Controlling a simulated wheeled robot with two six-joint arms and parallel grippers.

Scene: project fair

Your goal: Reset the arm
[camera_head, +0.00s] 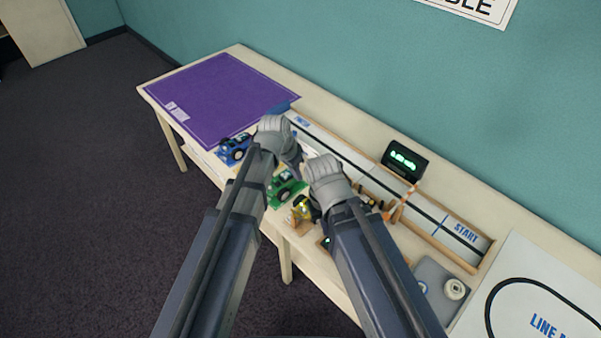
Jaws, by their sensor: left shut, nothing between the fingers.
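My left arm reaches up from the bottom over the table, and its gripper (296,160) is shut with nothing held. It is above the table between the blue toy car (234,149) and the green toy car (285,188). My right arm reaches in beside it; the wrist of my right gripper (325,176) shows close to the left one, but its fingers are hidden or too small to tell. Both arms are stretched forward over the table's middle.
The long table (222,178) holds a purple mat (215,95), a wooden track with a START panel (466,233), a black timer with green digits (404,160) and a grey tray (432,278). A teal wall stands behind. Dark carpet at left is clear.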

